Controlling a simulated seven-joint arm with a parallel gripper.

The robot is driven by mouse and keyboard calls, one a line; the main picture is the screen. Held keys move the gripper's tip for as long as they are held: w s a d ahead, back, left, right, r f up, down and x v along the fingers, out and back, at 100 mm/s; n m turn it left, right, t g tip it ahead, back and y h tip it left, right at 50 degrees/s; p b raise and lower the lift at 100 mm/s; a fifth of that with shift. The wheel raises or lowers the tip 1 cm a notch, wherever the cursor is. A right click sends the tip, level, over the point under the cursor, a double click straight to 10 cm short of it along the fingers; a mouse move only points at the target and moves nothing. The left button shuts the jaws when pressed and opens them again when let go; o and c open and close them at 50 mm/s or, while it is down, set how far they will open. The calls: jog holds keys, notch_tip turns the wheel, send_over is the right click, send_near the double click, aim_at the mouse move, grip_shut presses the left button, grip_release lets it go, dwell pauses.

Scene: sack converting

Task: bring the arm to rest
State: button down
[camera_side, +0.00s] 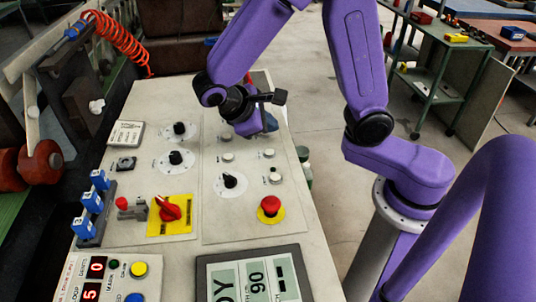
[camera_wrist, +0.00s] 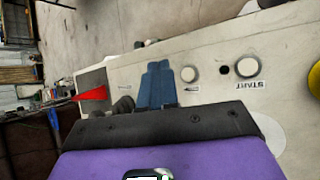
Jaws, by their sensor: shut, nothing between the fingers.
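My gripper (camera_side: 270,122) is over the far part of the light control panel (camera_side: 215,215) in the side view. In the wrist view its blue fingers (camera_wrist: 157,82) are together, with nothing between them. They point across the panel top beside a round white button (camera_wrist: 188,74). I cannot tell whether the fingertips touch the panel. The arm is bent, with the wrist low over the panel and my own links partly hiding its far end.
The panel carries black knobs (camera_side: 229,181), a red rotary switch (camera_side: 167,208) on a yellow plate, and a red stop button (camera_side: 270,206). Blue numbered blocks (camera_side: 91,202) stand at the left. A green cart (camera_side: 440,55) stands back right. Floor (camera_side: 320,80) beyond the panel is clear.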

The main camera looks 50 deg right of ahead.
jog(key=s+r+n+t+y, duration=0.1)
jog(key=s+n+y, duration=0.4)
jog(key=s, duration=1.2)
jog(key=y, duration=0.4)
jog(key=shift+d+r+t, duration=0.2)
jog(key=shift+r+t, duration=0.1)
jog(key=shift+w, duration=0.1)
dwell(2.1)
